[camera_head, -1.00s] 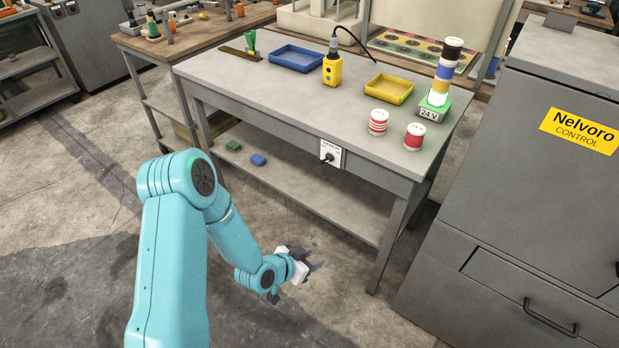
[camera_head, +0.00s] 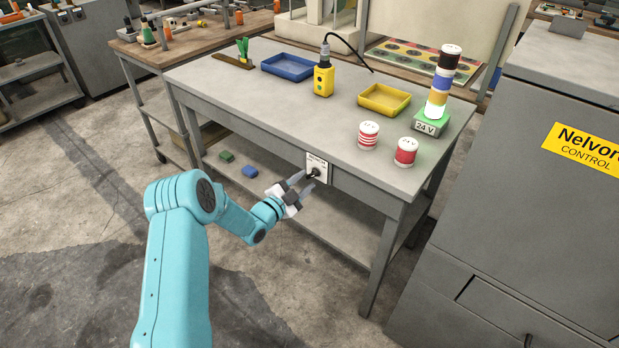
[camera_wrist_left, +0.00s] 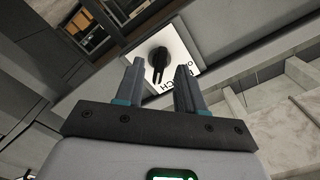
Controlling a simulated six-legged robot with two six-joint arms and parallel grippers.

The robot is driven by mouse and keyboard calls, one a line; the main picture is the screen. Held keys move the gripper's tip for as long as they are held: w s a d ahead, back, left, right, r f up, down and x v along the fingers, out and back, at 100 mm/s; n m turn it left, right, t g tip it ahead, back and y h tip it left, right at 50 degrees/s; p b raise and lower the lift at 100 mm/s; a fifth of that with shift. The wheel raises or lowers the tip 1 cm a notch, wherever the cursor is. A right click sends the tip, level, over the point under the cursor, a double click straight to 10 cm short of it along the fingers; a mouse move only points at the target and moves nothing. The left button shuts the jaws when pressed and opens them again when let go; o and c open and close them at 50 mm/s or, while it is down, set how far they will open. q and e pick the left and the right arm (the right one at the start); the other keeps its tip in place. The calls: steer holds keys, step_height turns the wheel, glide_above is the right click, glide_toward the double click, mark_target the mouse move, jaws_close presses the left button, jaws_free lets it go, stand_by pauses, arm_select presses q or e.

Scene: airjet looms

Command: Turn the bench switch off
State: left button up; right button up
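The bench switch (camera_head: 317,169) is a white plate with a black rotary knob on the front apron of the grey workbench (camera_head: 230,85). In the left wrist view the switch plate (camera_wrist_left: 181,52) is tilted and its black knob (camera_wrist_left: 158,62) shows beyond and between the fingertips. My left gripper (camera_head: 303,183) is open in front of the switch, with a finger to each side of the knob; it also shows in the left wrist view (camera_wrist_left: 160,78). I cannot tell whether it touches the knob. My right gripper is not in view.
On the bench stand a blue tray (camera_head: 288,66), a yellow control box (camera_head: 324,80), a yellow tray (camera_head: 385,99), two red-and-white spools and a lit signal tower (camera_head: 440,85). A grey control cabinet (camera_head: 510,190) stands at the right. The lower shelf holds two small blocks.

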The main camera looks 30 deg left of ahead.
arm_select(q)
steer(key=shift+w+d+r, duration=0.15)
steer(key=shift+w, duration=1.1)
jaws_close()
